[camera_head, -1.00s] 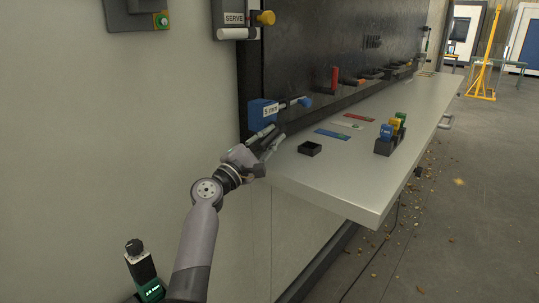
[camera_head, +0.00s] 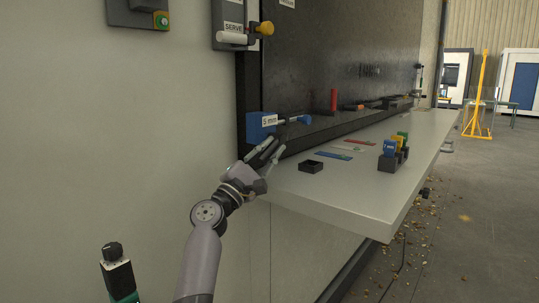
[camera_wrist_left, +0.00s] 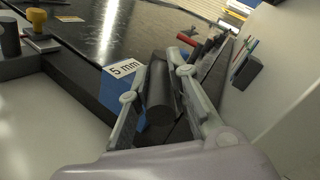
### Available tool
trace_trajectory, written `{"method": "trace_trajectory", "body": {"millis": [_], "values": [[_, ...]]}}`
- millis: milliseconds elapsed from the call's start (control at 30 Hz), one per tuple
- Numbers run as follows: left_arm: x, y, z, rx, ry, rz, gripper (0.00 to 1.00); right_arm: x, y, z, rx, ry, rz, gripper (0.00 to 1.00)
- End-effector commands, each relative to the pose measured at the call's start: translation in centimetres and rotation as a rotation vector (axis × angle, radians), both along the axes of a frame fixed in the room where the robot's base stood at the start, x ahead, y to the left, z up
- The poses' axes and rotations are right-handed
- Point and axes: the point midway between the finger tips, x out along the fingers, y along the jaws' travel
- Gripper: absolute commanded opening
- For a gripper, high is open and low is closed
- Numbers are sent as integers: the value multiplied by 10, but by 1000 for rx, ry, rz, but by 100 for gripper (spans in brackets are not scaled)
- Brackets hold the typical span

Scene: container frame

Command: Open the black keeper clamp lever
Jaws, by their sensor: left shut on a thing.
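The black keeper clamp lever (camera_wrist_left: 160,98) shows in the left wrist view as a dark, rounded bar between my two grey fingers. My left gripper (camera_wrist_left: 156,68) is shut on it. In the head view, my left gripper (camera_head: 273,149) is at the left end of the bench, just below the blue block (camera_head: 262,126) labelled 5 mm. The dark lever is partly hidden there by the fingers. The block also shows in the left wrist view (camera_wrist_left: 116,88), just left of the fingers. The lever's pivot cannot be made out. My right gripper is out of view.
The grey bench (camera_head: 345,195) runs to the right under a dark panel (camera_head: 345,55). A small black tray (camera_head: 311,166), flat coloured strips and a black holder (camera_head: 390,162) with coloured pieces stand on it. A SERVE box with a yellow knob (camera_head: 265,28) is on the wall above.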

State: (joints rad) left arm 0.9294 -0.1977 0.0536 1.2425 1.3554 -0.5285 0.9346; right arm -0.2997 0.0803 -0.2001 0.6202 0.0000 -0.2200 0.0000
Motion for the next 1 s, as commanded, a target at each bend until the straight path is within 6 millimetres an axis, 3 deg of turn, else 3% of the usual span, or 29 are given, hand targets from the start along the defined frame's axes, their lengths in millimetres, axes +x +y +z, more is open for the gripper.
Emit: {"method": "trace_trajectory", "body": {"millis": [67,100,400,767,1000], "values": [[0,-1,-3,1,5,-3,0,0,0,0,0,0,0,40],[0,-1,-3,1,5,-3,19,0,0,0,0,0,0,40],[0,-1,-1,1,3,-2,38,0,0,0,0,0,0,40],[-4,3,-5,1,2,-1,38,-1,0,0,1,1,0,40],[-30,22,-23,1,2,0,38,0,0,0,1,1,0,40]]}}
